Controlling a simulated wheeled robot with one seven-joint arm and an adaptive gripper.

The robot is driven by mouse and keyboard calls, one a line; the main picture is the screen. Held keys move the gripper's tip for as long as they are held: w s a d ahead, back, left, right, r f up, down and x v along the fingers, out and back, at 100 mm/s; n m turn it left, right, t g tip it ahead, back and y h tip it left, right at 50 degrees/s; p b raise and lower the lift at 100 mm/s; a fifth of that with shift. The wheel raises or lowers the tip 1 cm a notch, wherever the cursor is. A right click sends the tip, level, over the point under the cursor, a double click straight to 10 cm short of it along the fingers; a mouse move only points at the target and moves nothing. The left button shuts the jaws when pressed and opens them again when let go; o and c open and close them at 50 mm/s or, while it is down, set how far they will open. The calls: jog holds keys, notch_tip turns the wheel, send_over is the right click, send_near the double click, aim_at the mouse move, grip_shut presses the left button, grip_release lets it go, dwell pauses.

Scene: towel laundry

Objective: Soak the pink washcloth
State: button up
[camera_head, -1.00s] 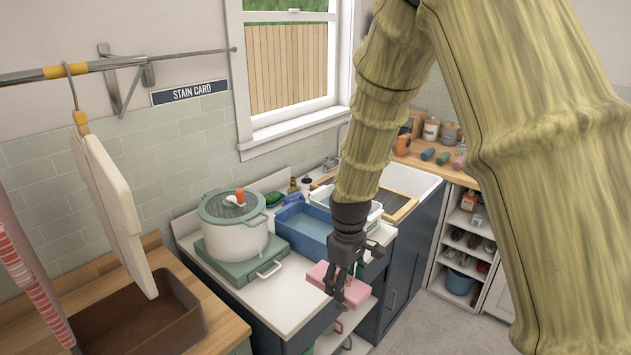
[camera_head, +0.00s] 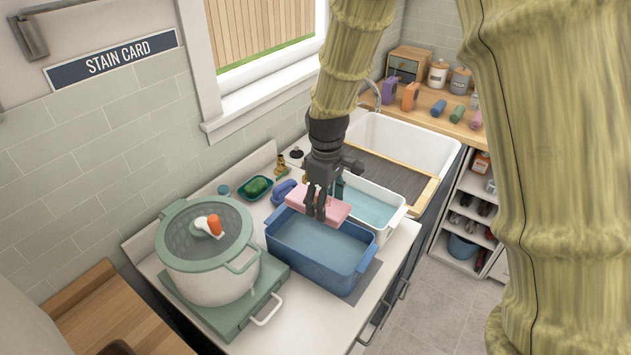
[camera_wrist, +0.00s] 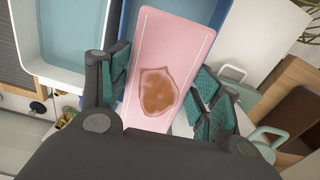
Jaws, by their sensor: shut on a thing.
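The pink washcloth (camera_head: 328,204) is held in my gripper (camera_head: 317,208), over the back part of the blue basin (camera_head: 312,262). In the wrist view the washcloth (camera_wrist: 167,50) is folded flat, with a pale stitched border and a brown stain (camera_wrist: 158,92) on its face. My gripper's fingers also show there (camera_wrist: 160,98), one on each side of the cloth. The blue basin holds clear bluish water. A white basin (camera_head: 388,222), also with water, stands just behind and to the right of it.
A lidded pot (camera_head: 207,275) on a green burner (camera_head: 240,318) stands left of the blue basin. A green soap dish (camera_head: 255,188) and a blue brush (camera_head: 284,190) lie behind it. The white sink (camera_head: 425,150) with a dark drainboard (camera_head: 385,170) is at the back right.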

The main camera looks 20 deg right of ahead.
jog(key=shift+w+f, duration=0.1)
jog(key=shift+f, duration=0.05)
jog(key=s+b, duration=0.1)
jog(key=s+f+b, duration=0.1)
jog(key=s, duration=0.1)
notch_tip(320, 180, down, 6)
jog(key=w+b, duration=0.2)
jog(key=shift+f+b, duration=0.15)
jog(key=shift+b, duration=0.2)
jog(key=o, duration=0.9)
jog(key=shift+s, duration=0.25)
jog(key=shift+o, duration=1)
jog(key=shift+w, duration=0.2)
jog(key=shift+r+p, duration=3.15)
jog(key=shift+r, duration=1)
jog(key=shift+s, duration=0.1)
